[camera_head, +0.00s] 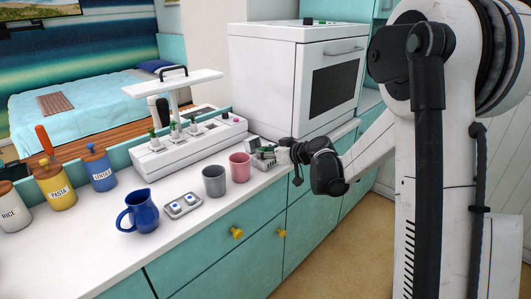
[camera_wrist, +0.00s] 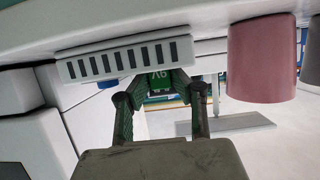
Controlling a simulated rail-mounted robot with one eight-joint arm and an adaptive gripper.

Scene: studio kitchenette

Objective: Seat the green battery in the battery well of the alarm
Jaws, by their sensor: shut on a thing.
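My gripper (camera_wrist: 160,92) is shut on the green battery (camera_wrist: 160,77), which is marked 9V and shows between the two fingers in the wrist view. A white box with a row of dark slots (camera_wrist: 125,58), apparently the alarm, is right beside the battery and partly overlaps it in the picture. I cannot tell whether they touch. The battery well is not visible. In the head view my gripper (camera_head: 286,155) is low over the counter, just right of the pink mug, at a small pale and grey device (camera_head: 263,161), likely the alarm.
The pink mug (camera_head: 240,167) and grey mug (camera_head: 214,180) stand close left of my gripper. A small tray (camera_head: 183,206) and blue jug (camera_head: 139,211) are further left. A white oven (camera_head: 300,75) stands behind, and a long white unit (camera_head: 190,142) lies along the back.

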